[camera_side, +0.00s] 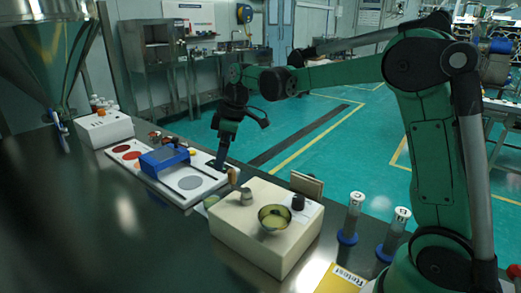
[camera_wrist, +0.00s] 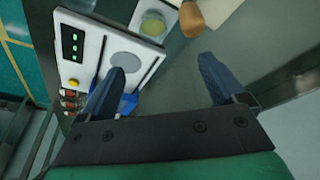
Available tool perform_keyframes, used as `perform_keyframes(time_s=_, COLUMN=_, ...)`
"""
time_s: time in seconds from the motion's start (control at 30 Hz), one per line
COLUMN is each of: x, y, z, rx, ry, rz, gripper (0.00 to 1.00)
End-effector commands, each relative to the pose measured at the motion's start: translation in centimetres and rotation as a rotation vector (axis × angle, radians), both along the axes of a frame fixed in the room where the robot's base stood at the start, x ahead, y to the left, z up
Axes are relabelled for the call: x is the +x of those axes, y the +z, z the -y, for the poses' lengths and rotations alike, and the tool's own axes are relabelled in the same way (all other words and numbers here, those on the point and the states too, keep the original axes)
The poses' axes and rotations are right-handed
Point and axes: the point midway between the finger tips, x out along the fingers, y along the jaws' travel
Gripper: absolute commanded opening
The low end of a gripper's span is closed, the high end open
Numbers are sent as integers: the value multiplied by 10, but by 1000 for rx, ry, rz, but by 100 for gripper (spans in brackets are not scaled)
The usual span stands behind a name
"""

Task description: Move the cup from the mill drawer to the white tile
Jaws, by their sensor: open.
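My gripper (camera_wrist: 163,72) is open and empty, with bare bench between its fingertips. In the side view it (camera_side: 219,163) points down near the right end of the white panel (camera_side: 204,187). A pale square holder (camera_wrist: 163,6) bears a round yellow-green thing (camera_wrist: 152,26); it also shows in the side view (camera_side: 211,201), beside the cream box (camera_side: 245,236). I cannot tell whether that holder is the mill drawer or the white tile. A metal bowl (camera_side: 273,218) with yellowish contents sits on the cream box. I cannot tell surely which vessel is the cup.
A blue device (camera_side: 165,158) sits on the white panel beside a grey disc (camera_side: 190,183). A brown handle (camera_side: 232,176) stands beside the box. Two clear cylinders with blue bases (camera_side: 350,219) stand at the right. The dark bench at the left front is clear.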

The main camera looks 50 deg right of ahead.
Motion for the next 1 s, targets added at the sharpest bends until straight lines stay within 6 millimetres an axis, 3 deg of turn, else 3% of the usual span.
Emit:
perform_keyframes(time_s=0.23, x=-64, y=24, z=-28, rx=2, ry=-287, rz=111, gripper=89)
perform_keyframes(time_s=0.5, x=-129, y=9, z=-44, rx=84, ry=-569, rz=258, gripper=89)
perform_keyframes(time_s=0.7, x=-147, y=-5, z=-48, rx=135, ry=-663, rz=310, gripper=89)
perform_keyframes(time_s=1.0, x=-149, y=-6, z=-48, rx=142, ry=-676, rz=316, gripper=89)
